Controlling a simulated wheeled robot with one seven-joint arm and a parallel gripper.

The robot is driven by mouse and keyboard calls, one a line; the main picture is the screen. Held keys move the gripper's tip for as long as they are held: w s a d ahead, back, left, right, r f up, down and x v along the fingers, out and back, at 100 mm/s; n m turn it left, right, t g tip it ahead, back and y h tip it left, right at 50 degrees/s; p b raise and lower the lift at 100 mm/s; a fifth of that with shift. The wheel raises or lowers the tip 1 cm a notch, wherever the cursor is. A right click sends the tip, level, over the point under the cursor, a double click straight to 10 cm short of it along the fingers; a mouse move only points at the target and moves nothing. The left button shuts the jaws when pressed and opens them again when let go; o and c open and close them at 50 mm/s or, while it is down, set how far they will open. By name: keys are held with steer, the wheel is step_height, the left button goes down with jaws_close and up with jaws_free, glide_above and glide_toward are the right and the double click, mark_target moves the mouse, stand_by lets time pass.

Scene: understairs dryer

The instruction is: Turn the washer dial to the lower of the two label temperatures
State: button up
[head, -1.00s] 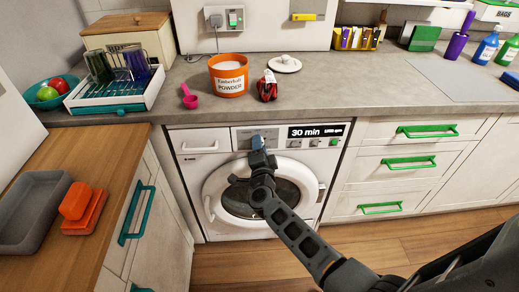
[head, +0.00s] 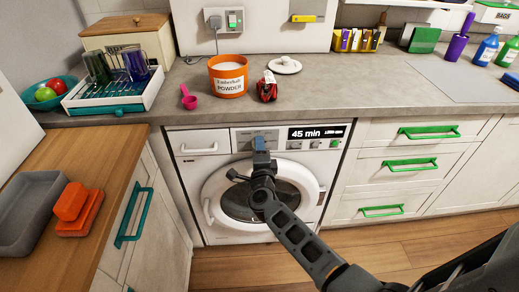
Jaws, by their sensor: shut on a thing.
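The washer (head: 185,165) is a white front-loader under the grey counter, its round door shut. Its display (head: 318,132) reads 45 min. The blue dial (head: 258,133) sits on the control panel, left of the display, and is mostly hidden by my gripper. My gripper (head: 260,146) is at the panel, shut on the dial. The dial's markings cannot be read. A dark red item with a white label (head: 267,87) lies on the counter above the washer; the label's print is too small to read.
An orange powder tub (head: 228,77), a pink scoop (head: 189,98) and a white lid (head: 284,65) are on the counter. Drawers with green handles (head: 428,132) stand right of the washer. A wooden worktop (head: 105,150) with a grey tray juts out at the left.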

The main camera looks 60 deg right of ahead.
steer(key=o, duration=1)
steer(key=shift+s+a, duration=0.1)
steer(key=v, duration=0.7)
steer(key=shift+s+a, duration=0.15)
steer(key=shift+a, duration=0.05)
steer(key=s+a+r+n+t+y, duration=0.3)
steer(key=s+a+n+y, duration=0.1)
steer(key=s+a+n, duration=0.45)
steer(key=s+a+r+n+t+y, duration=0.35)
steer(key=s+a+n, duration=0.35)
steer(key=a, duration=0.3)
steer(key=s+a+r+n+y, duration=0.2)
steer(key=s+r+n, duration=0.1)
steer(key=s+n, duration=0.1)
steer(key=s+a+r+n+g+y, duration=0.1)
steer(key=s+a+r+n+y, duration=0.1)
steer(key=s+r+n, duration=0.1)
steer(key=s+a+r+n+g+y, duration=0.1)
steer(key=s+a+r+n+y, duration=0.2)
steer(key=s+n, duration=0.3)
steer(key=shift+r, duration=0.55)
